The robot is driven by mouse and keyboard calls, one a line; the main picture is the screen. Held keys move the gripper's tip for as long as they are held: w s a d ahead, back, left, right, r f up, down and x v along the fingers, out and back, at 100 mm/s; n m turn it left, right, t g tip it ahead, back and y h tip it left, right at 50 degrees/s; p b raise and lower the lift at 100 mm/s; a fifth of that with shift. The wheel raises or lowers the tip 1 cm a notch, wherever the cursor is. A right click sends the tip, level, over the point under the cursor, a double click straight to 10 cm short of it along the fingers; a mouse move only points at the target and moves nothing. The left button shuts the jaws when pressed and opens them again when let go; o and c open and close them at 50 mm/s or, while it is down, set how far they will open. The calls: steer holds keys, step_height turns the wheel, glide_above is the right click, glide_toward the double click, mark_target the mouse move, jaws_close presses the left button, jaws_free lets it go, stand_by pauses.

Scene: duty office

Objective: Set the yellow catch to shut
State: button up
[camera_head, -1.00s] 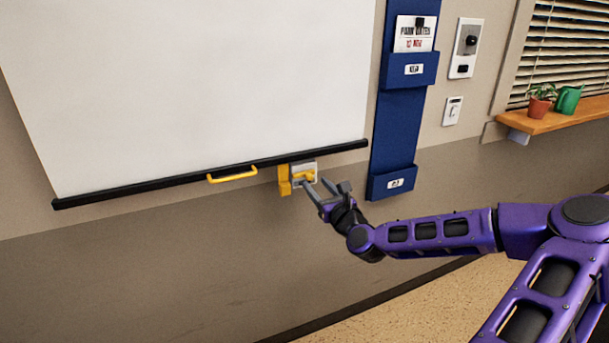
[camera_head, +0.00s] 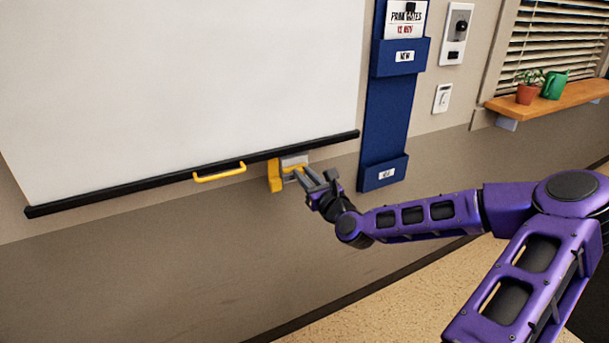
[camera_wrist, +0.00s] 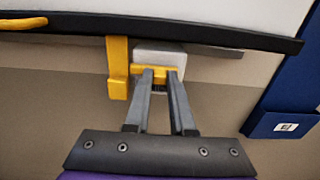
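The yellow catch (camera_wrist: 153,73) is a short yellow bar on a grey box (camera_wrist: 160,56) below the black bottom rail of the white screen. A yellow upright bracket (camera_wrist: 117,68) stands just left of the box, and it also shows in the head view (camera_head: 275,177). My gripper (camera_wrist: 161,73) points up at the catch, its two grey fingers parted with a gap between the tips. The fingertips overlap the bar in the wrist view and hide parts of it. I cannot tell whether they touch it. In the head view, my gripper (camera_head: 314,178) is just right of the bracket.
A yellow handle (camera_head: 220,171) hangs on the black rail (camera_head: 130,184) to the left. A blue wall pocket unit (camera_head: 385,125) is close on the right. Farther right are a wall switch (camera_head: 442,98) and a wooden shelf (camera_head: 560,101). The wall below is clear.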

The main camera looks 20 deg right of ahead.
jaws_close()
stand_by(1.0)
